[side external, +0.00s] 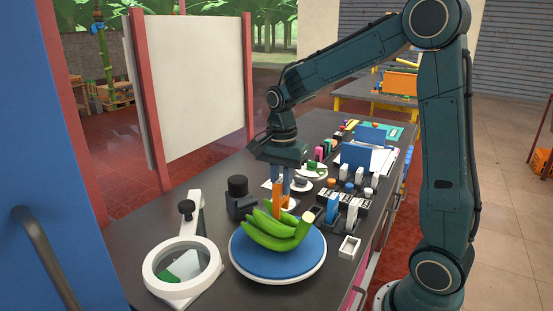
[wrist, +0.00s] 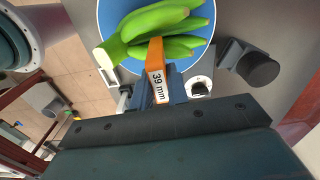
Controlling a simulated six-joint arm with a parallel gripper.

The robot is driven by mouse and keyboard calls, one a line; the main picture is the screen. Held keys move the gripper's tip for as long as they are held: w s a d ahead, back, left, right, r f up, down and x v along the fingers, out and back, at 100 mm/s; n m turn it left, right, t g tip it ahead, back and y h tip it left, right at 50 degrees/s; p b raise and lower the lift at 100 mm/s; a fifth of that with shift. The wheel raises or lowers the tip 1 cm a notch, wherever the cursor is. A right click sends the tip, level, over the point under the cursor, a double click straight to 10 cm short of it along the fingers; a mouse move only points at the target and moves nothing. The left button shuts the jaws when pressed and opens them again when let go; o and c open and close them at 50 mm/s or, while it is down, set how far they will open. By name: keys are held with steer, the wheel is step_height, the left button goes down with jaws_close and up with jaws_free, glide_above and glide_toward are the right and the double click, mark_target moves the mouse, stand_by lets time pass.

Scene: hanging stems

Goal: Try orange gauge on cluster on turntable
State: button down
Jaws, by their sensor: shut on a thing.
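The orange gauge (side external: 280,194) is held upright in my gripper (side external: 281,186), which is shut on it. In the wrist view the gauge (wrist: 156,71) carries a white label reading 39 mm, and my gripper (wrist: 163,90) grips its near end. The green banana cluster (side external: 275,229) lies on the blue top of the round turntable (side external: 283,267), its cut stem to the right. The gauge's far end is at the cluster (wrist: 165,22) and overlaps a banana in the wrist view. I cannot tell whether it fits around that banana or only touches it.
A ring magnifier (side external: 182,272) stands left of the turntable and a black knobbed device (side external: 240,197) behind it. A rack with blue and white gauges (side external: 335,208) and a small white tray (side external: 349,247) stand to the right. Papers and small items fill the bench beyond.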

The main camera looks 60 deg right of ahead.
steer(key=shift+r, duration=3.25)
steer(key=shift+d, duration=0.1)
